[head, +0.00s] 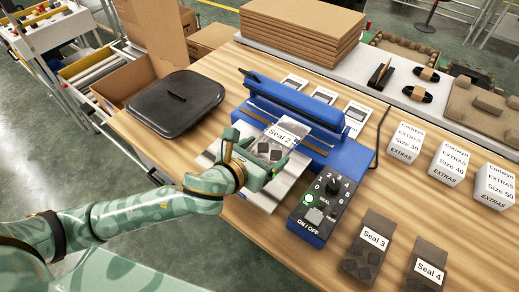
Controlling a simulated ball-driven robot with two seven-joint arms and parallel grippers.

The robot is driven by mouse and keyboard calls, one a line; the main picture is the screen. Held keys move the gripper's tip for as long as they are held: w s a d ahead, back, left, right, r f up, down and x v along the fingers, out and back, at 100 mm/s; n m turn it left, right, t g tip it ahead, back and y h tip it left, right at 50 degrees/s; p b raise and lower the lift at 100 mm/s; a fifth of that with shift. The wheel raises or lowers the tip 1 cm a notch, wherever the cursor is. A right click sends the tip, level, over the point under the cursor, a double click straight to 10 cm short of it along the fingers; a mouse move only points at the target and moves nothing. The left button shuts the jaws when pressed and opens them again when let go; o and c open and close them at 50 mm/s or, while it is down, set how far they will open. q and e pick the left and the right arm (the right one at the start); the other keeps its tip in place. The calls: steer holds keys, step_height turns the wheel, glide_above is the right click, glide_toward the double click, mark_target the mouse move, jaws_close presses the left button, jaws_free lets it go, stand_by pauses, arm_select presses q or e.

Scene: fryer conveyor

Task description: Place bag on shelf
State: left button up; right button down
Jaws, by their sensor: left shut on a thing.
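A dark bag labelled "Seal 2" (283,136) is at the front of the blue sealing machine (322,122), over its silver plate (278,194). My left gripper (262,168) is shut on this bag at its near end. The bag's far end reaches toward the sealer's bar; I cannot tell whether it is between the jaws. Two more bags, "Seal 3" (368,250) and "Seal 4" (425,268), lie on the wooden table at the lower right. My right gripper is not in view. No shelf is clearly identifiable as the one named.
A black lidded tray (175,98) lies left of the sealer. A control box with a dial (322,208) stands right of it. White "EXTRAS" boxes (447,162) line the right. Flattened cardboard (300,30) is stacked behind. An open cardboard box (130,80) is at the left edge.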

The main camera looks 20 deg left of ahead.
arm_select(q)
steer(key=w+a+f, duration=0.1)
steer(key=w+f+b, duration=0.1)
steer(key=w, duration=0.1)
steer(key=w+a+f, duration=0.1)
steer(key=shift+w+a+f+b, duration=0.15)
steer(key=shift+w+a+b, duration=0.15)
steer(key=shift+w+b, duration=0.1)
steer(key=w+f, duration=0.1)
steer(key=w+a+f+b, duration=0.1)
steer(key=f, duration=0.1)
steer(key=shift+w+a+f+b, duration=0.15)
steer(key=shift+w+b, duration=0.1)
steer(key=shift+b, duration=0.05)
steer(key=shift+w+a+f, duration=0.1)
steer(key=shift+w+f, duration=0.25)
steer(key=shift+w, duration=0.05)
steer(key=shift+w+a+f+b, duration=0.15)
steer(key=shift+f+b, duration=0.1)
steer(key=shift+b, duration=0.15)
step_height(320, 180, down, 4)
steer(key=shift+w+r+b, duration=0.15)
steer(key=shift+b, duration=0.85)
steer(key=shift+r, duration=0.15)
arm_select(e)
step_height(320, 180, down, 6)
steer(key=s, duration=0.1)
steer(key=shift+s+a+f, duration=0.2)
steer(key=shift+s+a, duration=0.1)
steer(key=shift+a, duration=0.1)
